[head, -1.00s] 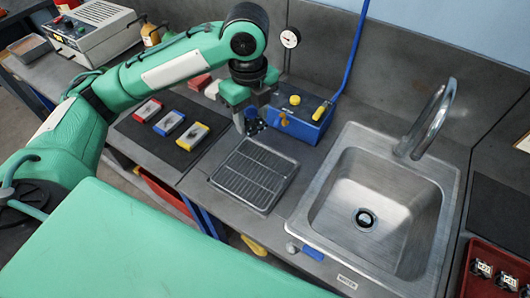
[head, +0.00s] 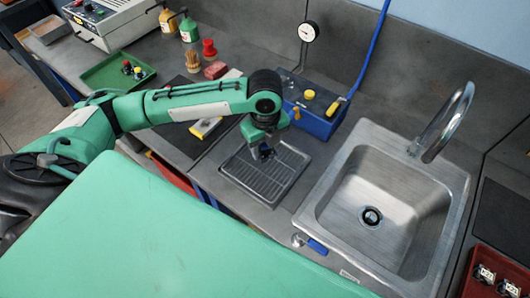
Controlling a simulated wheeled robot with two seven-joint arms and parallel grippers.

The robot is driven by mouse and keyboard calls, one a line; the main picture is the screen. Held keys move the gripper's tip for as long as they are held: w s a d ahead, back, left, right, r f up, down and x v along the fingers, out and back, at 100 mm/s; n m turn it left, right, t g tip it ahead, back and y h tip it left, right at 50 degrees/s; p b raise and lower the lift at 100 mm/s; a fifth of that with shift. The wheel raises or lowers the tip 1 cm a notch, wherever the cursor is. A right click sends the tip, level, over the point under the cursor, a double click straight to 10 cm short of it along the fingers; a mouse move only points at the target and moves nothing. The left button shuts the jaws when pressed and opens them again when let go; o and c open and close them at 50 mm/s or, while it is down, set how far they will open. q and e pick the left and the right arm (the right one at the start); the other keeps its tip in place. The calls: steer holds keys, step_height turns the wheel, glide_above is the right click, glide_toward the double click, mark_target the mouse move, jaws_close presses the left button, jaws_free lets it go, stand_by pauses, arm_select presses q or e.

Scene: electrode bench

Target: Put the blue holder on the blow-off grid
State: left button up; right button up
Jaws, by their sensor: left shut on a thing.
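The blow-off grid (head: 268,184) is a grey slatted metal tray set on the bench, left of the sink. My left gripper (head: 259,151) is over the far part of the grid, pointing down. It is shut on a small dark thing with a blue part, which looks like the blue holder (head: 267,153). The fingers hide part of the holder, and I cannot tell whether it touches the slats. The near part of the grid is bare. My right gripper is not in view.
A blue box (head: 318,112) with yellow knobs stands just behind the grid. The steel sink (head: 335,215) and its tap are to the right. A green tray (head: 103,76) is farther left.

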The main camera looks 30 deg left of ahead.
mark_target(265, 156)
arm_select(q)
step_height(265, 156, down, 4)
steer(key=shift+f+p, duration=0.1)
steer(key=shift+p, duration=0.2)
steer(key=shift+f, duration=0.1)
steer(key=o, duration=1.2)
step_height(265, 156, up, 12)
steer(key=shift+r+b, duration=0.15)
steer(key=shift+b, duration=0.95)
